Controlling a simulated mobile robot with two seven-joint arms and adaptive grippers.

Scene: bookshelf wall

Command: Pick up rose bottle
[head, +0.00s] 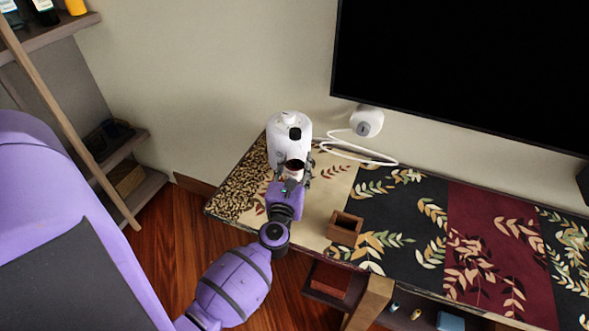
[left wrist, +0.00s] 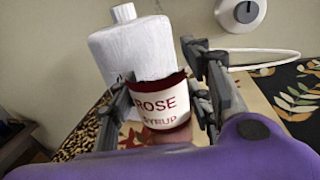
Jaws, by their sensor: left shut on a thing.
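The rose bottle (left wrist: 160,106) shows in the left wrist view, with a white label reading "ROSE SYRUP" and dark red at its upper rim. My left gripper (left wrist: 162,100) has its fingers on both sides of it and is shut on it. In the head view my left gripper (head: 291,179) is at the left end of the patterned table, and the rose bottle (head: 294,166) shows small and partly hidden between its fingers. I cannot tell whether it touches the tabletop. My right gripper is not in view.
A large white canister (head: 289,130) stands right behind the bottle. A small open wooden box (head: 345,228) sits to the right on the patterned table (head: 415,225). A white round device (head: 367,121) with a cable is at the wall below the dark screen (head: 460,70). A shelf (head: 120,155) stands left.

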